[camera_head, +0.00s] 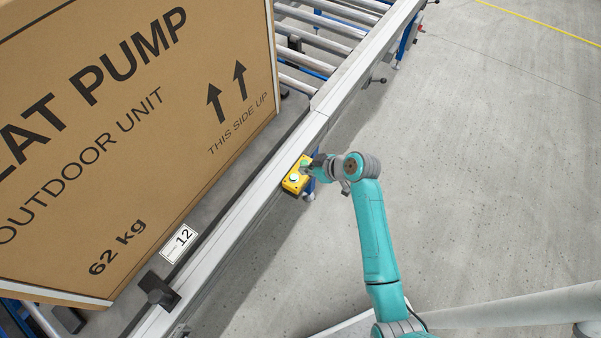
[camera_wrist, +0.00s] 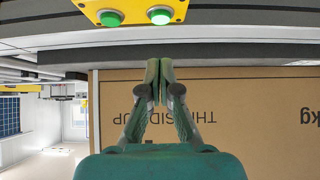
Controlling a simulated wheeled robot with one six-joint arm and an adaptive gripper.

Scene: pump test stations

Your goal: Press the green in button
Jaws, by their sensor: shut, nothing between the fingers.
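A yellow button box (camera_head: 290,187) is fixed to the outer side of the conveyor rail. The wrist view, which appears upside down, shows the box (camera_wrist: 136,6) at its top edge with two green buttons. The left one (camera_wrist: 111,18) is darker and the right one (camera_wrist: 160,16) looks brighter, with a pale face. I cannot read any label to tell which is "in". My gripper (camera_wrist: 158,68) is shut and empty, its fingertips below the right button in that picture. In the head view my gripper (camera_head: 309,168) is right at the box and hides part of it; contact cannot be told.
A large cardboard heat pump carton (camera_head: 130,130) stands on the conveyor, beside the grey-white rail (camera_head: 250,200). Bare rollers (camera_head: 310,45) lie behind it. A "12" label (camera_head: 179,243) sits by the rail. The concrete floor (camera_head: 480,150) at right is clear.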

